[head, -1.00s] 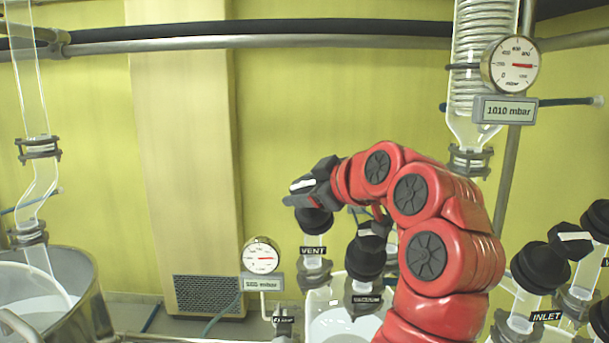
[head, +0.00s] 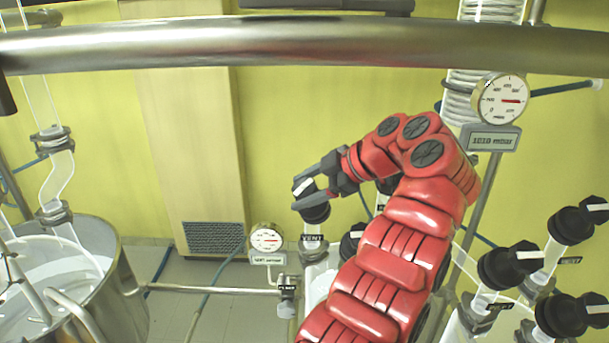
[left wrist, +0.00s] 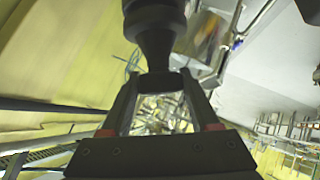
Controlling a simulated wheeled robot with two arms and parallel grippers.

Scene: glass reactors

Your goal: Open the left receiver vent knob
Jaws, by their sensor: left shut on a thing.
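The left receiver vent knob (head: 315,212) is black with a white pointer mark on top. It sits on a glass neck with a VENT label (head: 311,238). My left gripper (head: 300,193) reaches it from the right, one finger on each side, and is shut on it. My right gripper is not in view.
A second black knob (head: 350,241) stands close by, partly behind my red arm. A small gauge (head: 266,239) hangs left of the vent. More black knobs (head: 502,267) stand at the right. A thick metal rail (head: 250,43) crosses the top. A steel vessel (head: 118,287) is at the left.

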